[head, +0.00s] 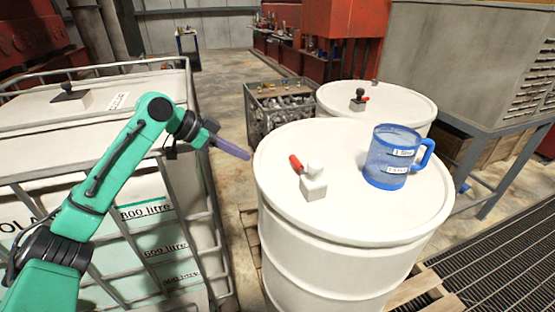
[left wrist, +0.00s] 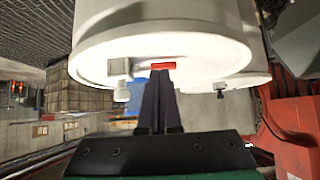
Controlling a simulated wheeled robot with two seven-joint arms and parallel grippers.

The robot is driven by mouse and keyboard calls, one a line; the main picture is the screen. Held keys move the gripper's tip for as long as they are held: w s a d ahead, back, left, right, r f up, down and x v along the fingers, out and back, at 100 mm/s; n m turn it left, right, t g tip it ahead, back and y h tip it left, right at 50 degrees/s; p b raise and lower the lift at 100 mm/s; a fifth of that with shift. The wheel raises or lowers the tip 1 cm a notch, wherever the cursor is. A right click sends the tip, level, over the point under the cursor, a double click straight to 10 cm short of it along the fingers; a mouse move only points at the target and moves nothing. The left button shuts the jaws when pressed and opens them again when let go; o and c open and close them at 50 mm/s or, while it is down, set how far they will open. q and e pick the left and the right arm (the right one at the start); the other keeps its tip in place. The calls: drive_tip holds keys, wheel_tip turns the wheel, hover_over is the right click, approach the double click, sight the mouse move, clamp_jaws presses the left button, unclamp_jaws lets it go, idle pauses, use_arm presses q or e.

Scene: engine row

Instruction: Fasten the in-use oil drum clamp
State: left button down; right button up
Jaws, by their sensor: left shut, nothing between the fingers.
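The front white oil drum (head: 345,245) has a white clamp (head: 314,183) with a red lever (head: 296,162) on its lid. The lever sticks out from the clamp toward the upper left. My left gripper (head: 247,156) is shut and empty, its dark fingers pointing at the drum from the left, near the rim. In the left wrist view the picture is upside down: the clamp (left wrist: 120,69) and red lever (left wrist: 163,66) show, with the fingertips (left wrist: 160,74) overlapping close to the lever. I cannot tell whether they touch. My right gripper is not in view.
A blue measuring jug (head: 392,160) stands on the same lid, right of the clamp. A second white drum (head: 400,103) with a red-levered clamp (head: 359,99) stands behind. A caged tank (head: 150,215) is at left, a metal parts crate (head: 268,92) behind.

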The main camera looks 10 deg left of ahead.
use_arm(q)
drive_tip(key=p, duration=0.4)
approach(282, 173)
drive_tip(key=x, duration=0.4)
drive_tip(key=shift+w+d+f, duration=0.1)
drive_tip(key=shift+d+f, duration=0.05)
drive_tip(key=shift+d, duration=0.1)
drive_tip(key=w+d+p, duration=0.1)
drive_tip(key=w+d, duration=0.1)
drive_tip(key=d, duration=0.1)
drive_tip(key=shift+w+p, duration=0.1)
drive_tip(key=shift+p, duration=0.2)
drive_tip(key=shift+w+d, duration=0.15)
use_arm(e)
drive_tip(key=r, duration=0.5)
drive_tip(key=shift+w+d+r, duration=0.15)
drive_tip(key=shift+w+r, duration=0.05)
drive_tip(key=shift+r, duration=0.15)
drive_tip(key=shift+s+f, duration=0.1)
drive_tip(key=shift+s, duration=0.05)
